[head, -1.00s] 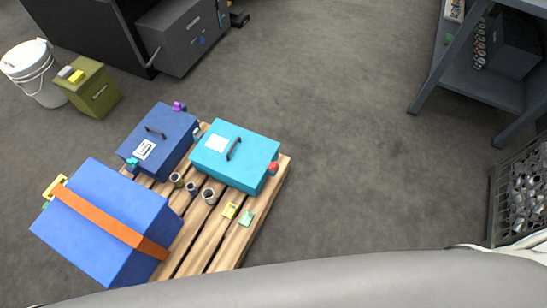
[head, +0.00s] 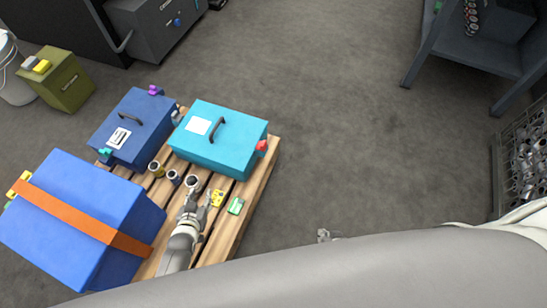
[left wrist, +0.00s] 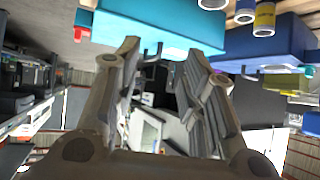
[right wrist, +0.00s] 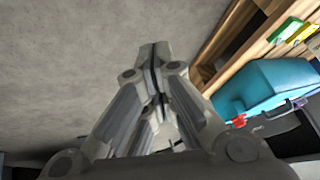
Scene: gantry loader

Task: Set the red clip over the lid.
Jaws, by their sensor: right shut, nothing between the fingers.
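The red clip (head: 262,146) sits at the right end of the cyan box, near the upper edge of its lid (head: 232,122). I cannot tell whether it hooks over the lid. The clip also shows in the right wrist view (right wrist: 238,121) and the left wrist view (left wrist: 82,34). My left gripper (head: 196,198) is open and empty, its fingers apart in the left wrist view (left wrist: 155,70). It is above the pallet, in front of the cyan box. My right gripper (head: 326,235) is shut and empty over the floor, right of the pallet, apart from the clip.
The wooden pallet (head: 228,233) also carries a dark blue box (head: 140,112), a large blue box with an orange strap (head: 75,205), several small cups and yellow and green cards (head: 236,206). A grey shelf (head: 470,60) and wire basket (head: 525,165) stand right. Floor between is clear.

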